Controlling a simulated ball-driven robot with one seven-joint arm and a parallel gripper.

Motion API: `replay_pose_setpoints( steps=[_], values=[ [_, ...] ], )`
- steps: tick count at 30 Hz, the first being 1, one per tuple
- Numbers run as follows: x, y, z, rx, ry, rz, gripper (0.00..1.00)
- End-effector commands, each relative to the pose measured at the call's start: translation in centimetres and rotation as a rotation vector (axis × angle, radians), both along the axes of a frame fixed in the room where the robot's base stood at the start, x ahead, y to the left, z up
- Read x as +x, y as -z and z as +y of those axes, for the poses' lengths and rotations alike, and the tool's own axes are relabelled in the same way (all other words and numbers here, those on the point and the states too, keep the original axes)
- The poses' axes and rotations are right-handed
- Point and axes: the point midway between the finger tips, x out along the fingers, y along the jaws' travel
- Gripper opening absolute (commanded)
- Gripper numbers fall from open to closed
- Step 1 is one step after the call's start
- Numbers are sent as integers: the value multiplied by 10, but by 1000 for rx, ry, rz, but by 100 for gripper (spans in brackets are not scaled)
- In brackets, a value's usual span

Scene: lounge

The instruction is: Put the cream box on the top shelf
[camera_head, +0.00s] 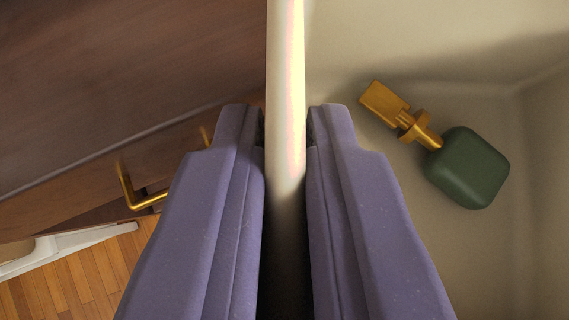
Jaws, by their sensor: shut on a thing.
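The cream box (440,85) fills the right half of the view, and I look down into its open inside. Its near wall (286,60) runs upright through the middle of the picture. My gripper (285,130) has its two purple fingers shut on this wall, one finger inside the box and one outside. A dark green object (468,168) with a gold neck and flat gold end lies on the box floor. The box's underside and far outer sides are out of view, and no shelf can be made out for certain.
To the left is a dark brown wooden surface (110,75) with a gold handle-like fitting (130,190) at its lower edge. Below it show a plank floor (85,285) and a white curved piece (60,250) at the lower left.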

Motion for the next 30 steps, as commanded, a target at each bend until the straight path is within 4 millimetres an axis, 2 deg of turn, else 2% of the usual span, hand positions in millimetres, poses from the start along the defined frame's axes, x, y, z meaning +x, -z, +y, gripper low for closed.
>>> replay_pose_setpoints(
  steps=[1, 9, 14, 17, 22, 27, 30],
  values=[
    [-4, -8, 0, 0, 1, 5, 0],
    [-30, -3, -6, -3, 2, 2, 0],
    [-29, -3, -5, -4, -3, -3, 0],
    [-15, -4, -1, -6, -10, -7, 0],
    [25, -14, 19, -6, -21, -11, 0],
    [62, -37, 62, -5, -30, -10, 0],
    [75, -51, 90, -4, -36, -9, 0]
  ],
)
